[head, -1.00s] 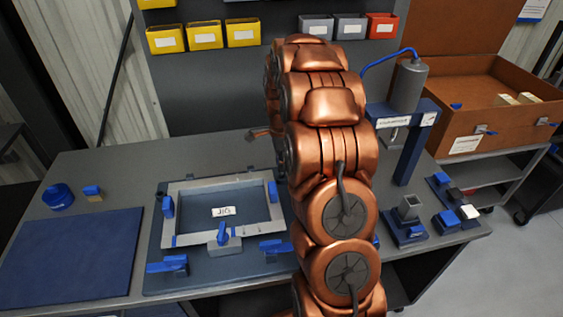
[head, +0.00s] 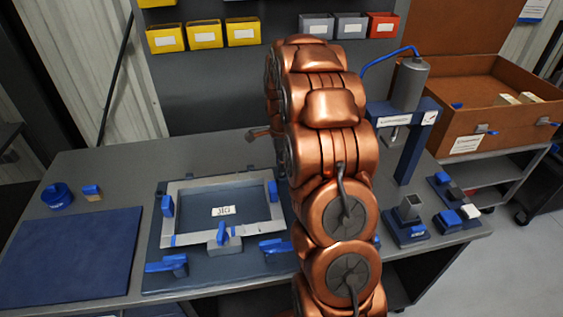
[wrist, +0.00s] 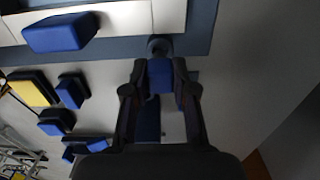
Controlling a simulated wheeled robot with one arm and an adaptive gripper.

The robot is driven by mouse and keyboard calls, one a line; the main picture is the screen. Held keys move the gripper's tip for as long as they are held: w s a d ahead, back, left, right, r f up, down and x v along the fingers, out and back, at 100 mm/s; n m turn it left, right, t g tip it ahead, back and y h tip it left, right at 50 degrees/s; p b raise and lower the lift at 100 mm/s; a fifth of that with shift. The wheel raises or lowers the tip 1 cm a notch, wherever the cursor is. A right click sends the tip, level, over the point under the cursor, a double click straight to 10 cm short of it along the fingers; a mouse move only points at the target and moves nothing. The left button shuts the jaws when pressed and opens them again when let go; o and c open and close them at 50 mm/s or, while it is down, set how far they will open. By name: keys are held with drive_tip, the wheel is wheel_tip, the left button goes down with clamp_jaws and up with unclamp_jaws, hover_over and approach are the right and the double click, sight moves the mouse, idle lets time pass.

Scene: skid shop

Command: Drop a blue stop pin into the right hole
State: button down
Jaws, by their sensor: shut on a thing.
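My gripper (wrist: 159,66) is shut on a blue stop pin (wrist: 160,74) in the wrist view. A dark round shape (wrist: 158,45) lies just beyond the fingertips, at the edge of a blue plate; I cannot tell whether it is the hole or how far the pin is from it. In the head view the jig's pale frame (head: 218,182) lies on its blue base plate (head: 207,277), with blue clamps around it. My copper arm hides the gripper, the pin and the area just right of the jig there.
A blue mat (head: 65,255) lies left of the jig. A press (head: 408,85) stands at the back right. Small blue fixtures (head: 407,232) sit at the bench's right end. A brown case (head: 500,115) is beyond. Blue and yellow blocks (wrist: 32,88) show left of my gripper.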

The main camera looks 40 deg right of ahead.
drive_tip(key=shift+f+b, duration=1.15)
drive_tip(key=shift+f, duration=0.2)
idle(1.7)
drive_tip(key=c, duration=0.9)
unclamp_jaws()
drive_tip(key=shift+o, duration=0.3)
drive_tip(key=o, duration=0.4)
drive_tip(key=shift+r, duration=0.15)
drive_tip(key=shift+r, duration=3.4)
